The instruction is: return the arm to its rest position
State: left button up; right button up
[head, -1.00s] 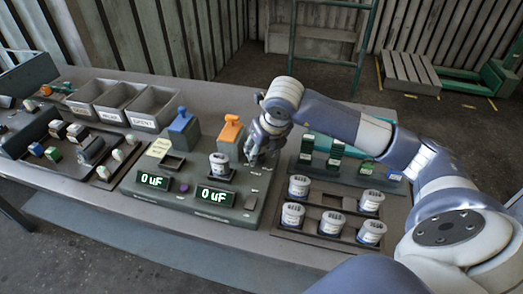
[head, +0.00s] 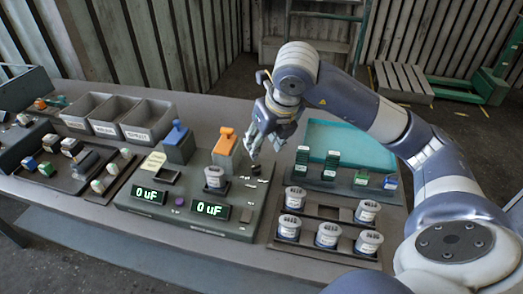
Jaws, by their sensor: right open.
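My right arm comes in from the right and arches over the bench. Its gripper (head: 264,146) is open and empty, with the fingers pointing down above the bench, behind the right end of the grey tester (head: 185,222). It is apart from the orange-handled fixture (head: 226,150) to its left. One white capacitor can (head: 215,178) stands in a socket on the tester. Both green displays (head: 149,195) read 0 uF. My left gripper is not in the picture.
A rack (head: 330,212) with several white cans stands front right. Behind it are dark green-topped blocks (head: 331,159) and a teal tray (head: 350,145). Grey bins (head: 148,122), a blue-handled fixture (head: 178,143) and a parts tray (head: 75,180) lie left.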

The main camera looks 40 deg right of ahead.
jog(key=shift+s+r, duration=0.15)
jog(key=shift+r, duration=0.2)
dwell(0.3)
